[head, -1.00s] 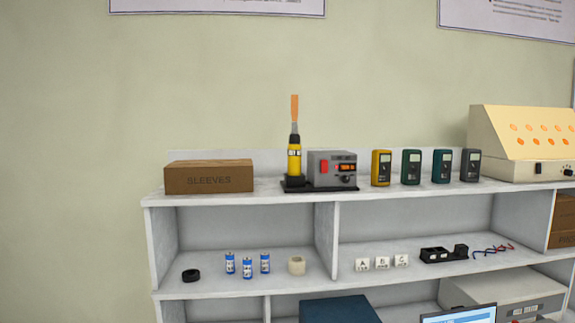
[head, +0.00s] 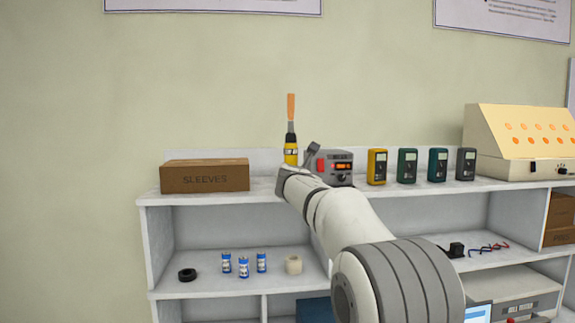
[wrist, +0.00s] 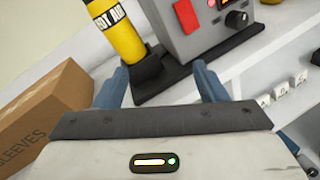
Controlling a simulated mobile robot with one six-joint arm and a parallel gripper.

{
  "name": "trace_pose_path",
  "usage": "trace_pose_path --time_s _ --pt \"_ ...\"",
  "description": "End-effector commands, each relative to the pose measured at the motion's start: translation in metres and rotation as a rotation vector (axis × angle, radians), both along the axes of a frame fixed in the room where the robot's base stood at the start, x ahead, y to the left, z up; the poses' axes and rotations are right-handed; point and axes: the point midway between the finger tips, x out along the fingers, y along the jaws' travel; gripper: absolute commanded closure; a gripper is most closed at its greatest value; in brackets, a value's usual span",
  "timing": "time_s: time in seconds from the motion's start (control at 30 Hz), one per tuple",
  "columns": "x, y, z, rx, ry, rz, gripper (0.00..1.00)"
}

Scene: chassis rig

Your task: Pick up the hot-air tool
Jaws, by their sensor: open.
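The hot-air tool (head: 291,150) has a yellow body and an orange tip. It stands upright on the shelf top beside its grey control unit (head: 336,168). In the wrist view its yellow body (wrist: 117,30), marked "HOT AIR", rises from a black holder (wrist: 148,80), with the control unit's red switch to its right. My gripper (wrist: 158,82) is open and empty, with its blue fingers spread and the holder ahead between them. In the head view my arm hides the tool's lower part and most of the gripper.
A brown "SLEEVES" box (head: 205,176) stands to the left; in the wrist view it (wrist: 45,118) is close to my left finger. Several multimeters (head: 377,167) stand to the right of the control unit. Small blue cylinders (head: 243,267) are on the shelf below.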

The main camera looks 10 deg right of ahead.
Motion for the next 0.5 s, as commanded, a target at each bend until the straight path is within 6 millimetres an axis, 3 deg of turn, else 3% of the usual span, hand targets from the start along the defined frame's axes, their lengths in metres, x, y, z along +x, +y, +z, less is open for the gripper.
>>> trace_pose_path --time_s 0.03,0.2,0.5 --pt "0.017 0.008 0.004 -0.105 -0.007 0.031 0.35" --pt "0.044 0.023 0.015 -0.335 -0.023 0.091 0.35" --pt "0.070 0.021 0.019 -0.382 -0.026 0.100 0.35"
